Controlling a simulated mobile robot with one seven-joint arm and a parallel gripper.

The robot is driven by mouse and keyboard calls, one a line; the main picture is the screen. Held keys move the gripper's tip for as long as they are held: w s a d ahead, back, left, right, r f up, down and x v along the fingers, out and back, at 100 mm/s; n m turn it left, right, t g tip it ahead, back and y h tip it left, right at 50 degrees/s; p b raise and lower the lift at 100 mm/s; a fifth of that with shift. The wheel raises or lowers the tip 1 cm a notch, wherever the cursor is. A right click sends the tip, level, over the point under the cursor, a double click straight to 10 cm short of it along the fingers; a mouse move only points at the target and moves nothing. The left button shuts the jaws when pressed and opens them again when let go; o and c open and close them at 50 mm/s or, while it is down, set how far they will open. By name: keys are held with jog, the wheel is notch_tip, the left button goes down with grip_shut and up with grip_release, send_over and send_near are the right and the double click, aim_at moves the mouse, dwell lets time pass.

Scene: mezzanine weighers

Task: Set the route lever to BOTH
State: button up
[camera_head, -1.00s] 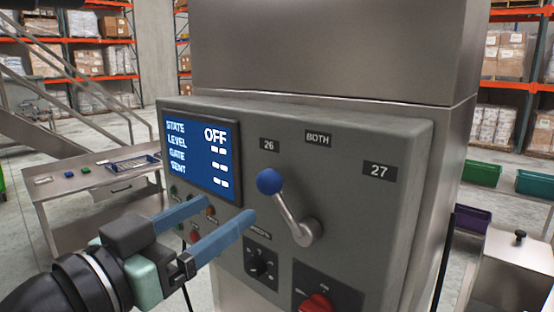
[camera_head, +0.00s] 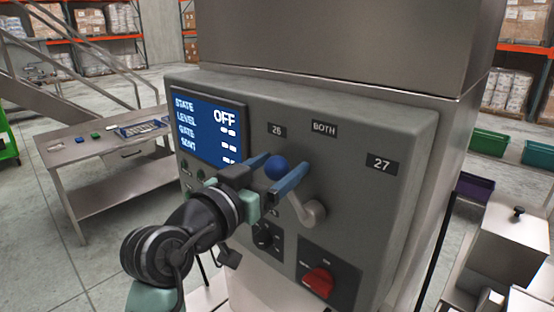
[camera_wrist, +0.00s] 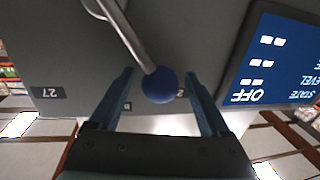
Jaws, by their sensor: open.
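The route lever is a metal arm (camera_head: 299,198) with a blue ball knob (camera_head: 276,168), on a grey control panel (camera_head: 360,130). It leans up and left, toward the label 26 (camera_head: 277,130). The labels BOTH (camera_head: 324,128) and 27 (camera_head: 382,165) lie to the right. My gripper (camera_head: 275,172) is open, with blue fingers on either side of the knob. In the wrist view the knob (camera_wrist: 159,85) sits between the open fingers (camera_wrist: 162,90), with gaps visible on both sides.
A screen (camera_head: 209,125) reads STATE OFF. A red rotary switch (camera_head: 318,281) and a black knob (camera_head: 264,237) sit below the lever. A steel table (camera_head: 110,145) stands at left, and a steel box (camera_head: 510,245) at right.

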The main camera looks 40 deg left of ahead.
grip_shut()
dwell(0.4)
